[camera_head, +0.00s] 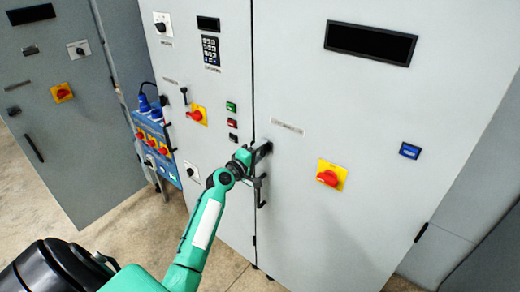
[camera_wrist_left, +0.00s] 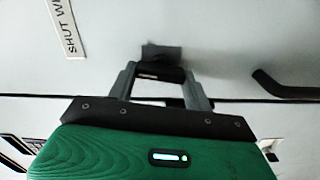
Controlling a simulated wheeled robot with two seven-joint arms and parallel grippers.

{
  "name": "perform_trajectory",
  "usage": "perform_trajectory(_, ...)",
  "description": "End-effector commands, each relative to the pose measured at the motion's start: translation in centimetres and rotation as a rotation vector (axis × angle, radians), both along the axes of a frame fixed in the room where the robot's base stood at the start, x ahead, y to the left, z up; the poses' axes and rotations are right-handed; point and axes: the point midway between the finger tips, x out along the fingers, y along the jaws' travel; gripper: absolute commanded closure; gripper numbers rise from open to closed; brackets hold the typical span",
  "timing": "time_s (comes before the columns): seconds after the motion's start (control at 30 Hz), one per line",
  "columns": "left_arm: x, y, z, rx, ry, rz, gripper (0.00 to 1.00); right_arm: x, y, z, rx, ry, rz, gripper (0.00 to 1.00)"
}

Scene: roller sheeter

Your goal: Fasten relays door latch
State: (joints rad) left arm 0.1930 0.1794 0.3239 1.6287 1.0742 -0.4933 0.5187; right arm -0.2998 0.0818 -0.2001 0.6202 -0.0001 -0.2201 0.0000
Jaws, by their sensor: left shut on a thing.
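The relays door latch (camera_head: 264,148) is a small dark part at the seam between two light grey cabinet doors in the head view. My left gripper (camera_head: 253,157) reaches it from the lower left and partly hides it. In the left wrist view the two fingers (camera_wrist_left: 160,84) are shut on the dark latch piece (camera_wrist_left: 160,73), with its grey block just above. The door seam runs behind the fingers. The right gripper is not in view.
A black door handle (camera_head: 261,192) hangs just below the latch; it also shows in the wrist view (camera_wrist_left: 285,88). A red switch on a yellow plate (camera_head: 331,176) is to the right, and a blue socket box (camera_head: 156,145) to the left. Bare floor (camera_head: 220,270) lies in front.

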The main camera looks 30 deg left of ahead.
Motion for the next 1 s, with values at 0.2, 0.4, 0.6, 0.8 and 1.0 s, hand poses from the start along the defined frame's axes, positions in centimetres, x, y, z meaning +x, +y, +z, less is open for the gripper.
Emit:
perform_trajectory(0.2,-0.01,0.05,0.01,-0.105,0.008,0.001,0.72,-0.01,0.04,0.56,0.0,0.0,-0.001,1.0)
perform_trajectory(0.4,-0.01,0.09,-0.08,-0.151,0.011,0.002,0.72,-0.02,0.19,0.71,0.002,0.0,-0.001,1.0)
perform_trajectory(0.6,-0.01,0.09,-0.11,-0.166,0.013,0.002,0.72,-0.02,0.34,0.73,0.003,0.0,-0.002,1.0)
perform_trajectory(0.8,-0.01,0.08,-0.12,-0.167,0.013,0.001,0.72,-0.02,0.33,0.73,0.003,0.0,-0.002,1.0)
perform_trajectory(1.0,0.0,0.07,-0.11,-0.166,0.013,0.001,0.28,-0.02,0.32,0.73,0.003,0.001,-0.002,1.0)
